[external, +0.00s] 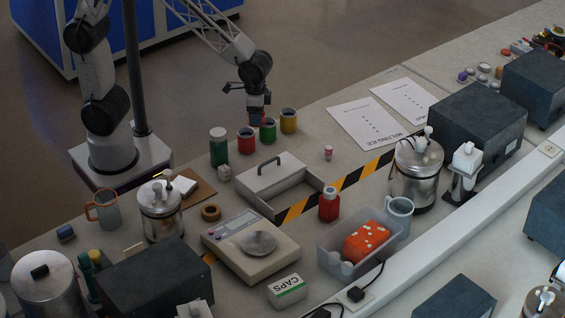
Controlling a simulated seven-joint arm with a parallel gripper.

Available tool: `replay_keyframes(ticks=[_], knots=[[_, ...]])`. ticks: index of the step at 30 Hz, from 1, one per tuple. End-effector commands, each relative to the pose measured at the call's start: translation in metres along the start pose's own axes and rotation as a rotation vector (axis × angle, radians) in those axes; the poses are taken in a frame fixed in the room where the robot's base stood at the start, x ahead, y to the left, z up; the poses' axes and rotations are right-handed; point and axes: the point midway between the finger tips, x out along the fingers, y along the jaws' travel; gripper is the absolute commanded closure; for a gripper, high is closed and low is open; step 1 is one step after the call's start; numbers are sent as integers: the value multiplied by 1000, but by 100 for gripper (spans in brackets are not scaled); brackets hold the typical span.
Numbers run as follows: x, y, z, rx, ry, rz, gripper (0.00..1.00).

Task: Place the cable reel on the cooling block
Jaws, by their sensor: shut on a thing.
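My gripper (257,117) is at the upper middle of the external view, above and behind the row of coloured jars. It is shut on a small red item (264,120), mostly hidden by the fingers. I cannot tell whether this item is the cable reel. A brown ring (211,212) lies flat on the bench left of the scale, apart from my gripper. No object is clearly recognisable as the cooling block; a large dark grey box (478,122) stands at the right and another dark box (155,282) at the front left.
Paper sheets (365,121) lie flat to the right.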

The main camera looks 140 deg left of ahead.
Motion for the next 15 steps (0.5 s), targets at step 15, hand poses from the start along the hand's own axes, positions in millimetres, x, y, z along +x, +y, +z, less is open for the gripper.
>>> replay_keyframes(ticks=[15], knots=[[-9, 58, 130, 171, -1, 1, 62]])
